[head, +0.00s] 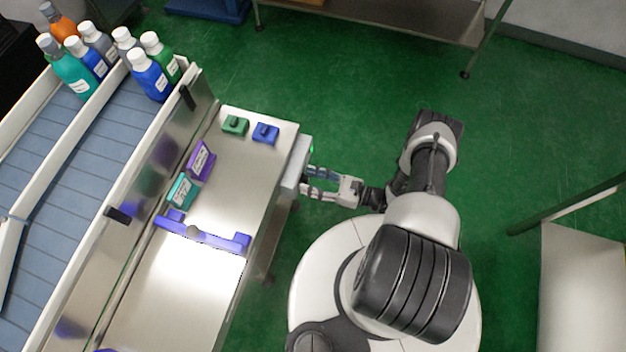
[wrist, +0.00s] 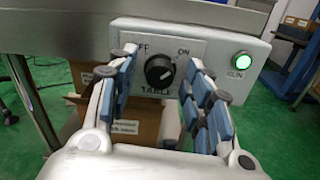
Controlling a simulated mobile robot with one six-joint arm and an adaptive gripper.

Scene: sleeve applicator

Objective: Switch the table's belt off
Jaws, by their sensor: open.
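The plate is on a pale control box (wrist: 222,40) at the table's edge. The RUN lamp (wrist: 241,60) on its right glows green. My gripper (wrist: 160,62) is open, with one finger on each side of the knob in the wrist view; contact cannot be told. In the head view my gripper (head: 309,179) is at the control box (head: 296,164) on the table's right side. The knob is hidden there.
The steel table (head: 262,178) carries green (head: 235,125) and blue (head: 265,134) blocks, two small signs and a purple-blue bar (head: 203,236). Several bottles stand on the conveyor (head: 90,135) at the left. A cardboard box (wrist: 125,118) is below the control box.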

